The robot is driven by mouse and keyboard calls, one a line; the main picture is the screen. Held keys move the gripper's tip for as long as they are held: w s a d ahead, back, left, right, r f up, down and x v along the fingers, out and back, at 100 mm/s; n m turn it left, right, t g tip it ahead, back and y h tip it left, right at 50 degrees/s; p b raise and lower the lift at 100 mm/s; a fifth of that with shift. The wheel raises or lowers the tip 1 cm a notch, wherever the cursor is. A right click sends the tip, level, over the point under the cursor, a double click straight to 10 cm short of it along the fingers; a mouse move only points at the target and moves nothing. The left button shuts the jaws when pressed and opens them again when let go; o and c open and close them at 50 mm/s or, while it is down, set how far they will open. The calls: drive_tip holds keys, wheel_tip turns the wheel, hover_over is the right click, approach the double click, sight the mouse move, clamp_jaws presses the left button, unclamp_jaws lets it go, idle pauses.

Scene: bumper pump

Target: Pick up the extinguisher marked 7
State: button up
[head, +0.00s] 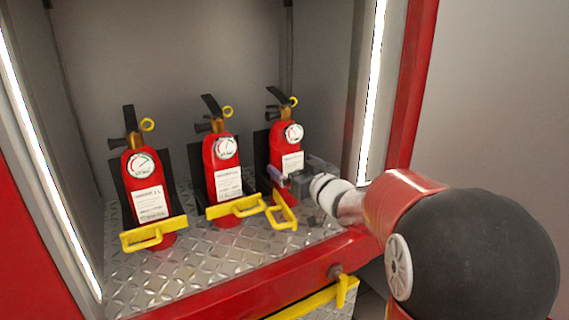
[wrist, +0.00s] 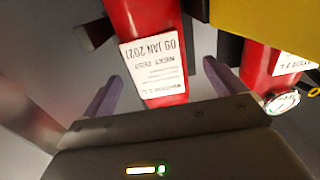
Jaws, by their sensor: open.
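Three red extinguishers stand upright in the cabinet: left (head: 146,178), middle (head: 221,168) and right (head: 287,152). Each has a gauge, a white label and a black handle. I cannot read a 7 on any of them. My gripper (head: 298,170) is at the right extinguisher, open, with one finger on each side of its body. The wrist view is upside down. There the right extinguisher (wrist: 120,22) shows between the purple fingers (wrist: 160,92), with a test-date label. I cannot tell whether the fingers touch it. The middle extinguisher (wrist: 258,60) shows beside it.
Yellow bars cross the fronts of the left (head: 153,234) and middle (head: 234,207) extinguishers. The right one's yellow bar (head: 281,212) is swung aside, below my gripper. The cabinet has a diamond-plate floor (head: 200,265), red front edge (head: 260,280) and light strip (head: 371,90).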

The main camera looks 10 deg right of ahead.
sight(292, 159)
drive_tip(key=x, duration=0.4)
drive_tip(key=shift+w+r, duration=0.1)
drive_tip(key=shift+r, duration=0.2)
drive_tip(key=shift+d, duration=0.1)
drive_tip(key=c, duration=2)
drive_tip(key=shift+r, duration=0.3)
clamp_jaws()
drive_tip(key=shift+r, duration=0.1)
